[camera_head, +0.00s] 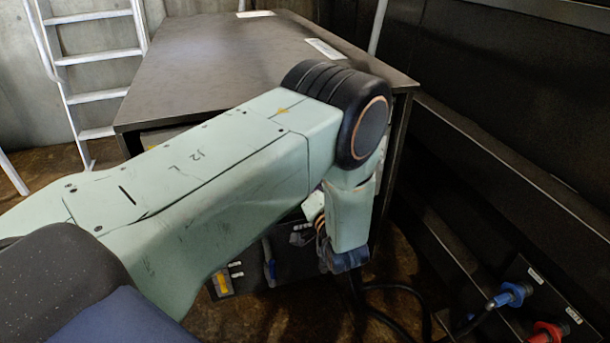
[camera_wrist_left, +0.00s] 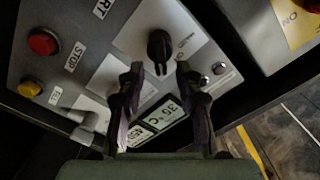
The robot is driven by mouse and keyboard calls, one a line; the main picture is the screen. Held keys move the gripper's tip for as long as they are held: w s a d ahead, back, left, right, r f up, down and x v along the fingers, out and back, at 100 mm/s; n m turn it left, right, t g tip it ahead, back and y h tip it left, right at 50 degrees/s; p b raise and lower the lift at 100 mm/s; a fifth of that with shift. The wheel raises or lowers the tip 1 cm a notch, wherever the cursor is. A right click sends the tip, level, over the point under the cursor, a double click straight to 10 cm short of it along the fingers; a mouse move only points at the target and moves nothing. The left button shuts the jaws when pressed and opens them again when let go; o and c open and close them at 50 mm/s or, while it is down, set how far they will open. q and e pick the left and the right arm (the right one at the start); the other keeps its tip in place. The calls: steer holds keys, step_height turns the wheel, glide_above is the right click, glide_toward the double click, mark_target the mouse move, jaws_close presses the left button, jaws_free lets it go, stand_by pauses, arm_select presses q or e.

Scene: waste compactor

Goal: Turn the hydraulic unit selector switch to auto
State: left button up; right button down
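The black selector switch (camera_wrist_left: 160,46) is on a white plate of the grey control panel (camera_wrist_left: 95,20) in the left wrist view. Its knob points roughly down the picture, toward my gripper. My left gripper (camera_wrist_left: 160,68) is open, with its two dark fingertips apart, one to each side of the knob's lower end. I cannot tell whether either finger touches the knob. In the head view my left arm reaches across the dark hydraulic unit cabinet (camera_head: 200,85) and bends down at its front. The gripper's fingertips and the switch are hidden there. My right gripper is in neither view.
A red stop button (camera_wrist_left: 43,41), a yellow button (camera_wrist_left: 30,88) and small displays (camera_wrist_left: 165,114) are near the switch. In the head view, blue (camera_head: 512,294) and red (camera_head: 546,332) connectors are at lower right. A white ladder (camera_head: 95,58) stands at left.

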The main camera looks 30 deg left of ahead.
arm_select(q)
steer(key=shift+v, duration=2.4)
steer(key=shift+n, duration=0.4)
steer(key=shift+s+a+f+b+x, duration=0.15)
steer(key=shift+b+x, duration=0.2)
steer(key=shift+x, duration=0.95)
steer(key=shift+s+a+f+b+x, duration=0.15)
steer(key=shift+b+x, duration=0.15)
steer(key=shift+x, duration=1)
steer(key=shift+s+f+b+x, duration=0.15)
steer(key=shift+b+x, duration=0.2)
steer(key=shift+x, duration=0.95)
steer(key=shift+w, duration=0.1)
steer(key=shift+c, duration=0.4)
jaws_close()
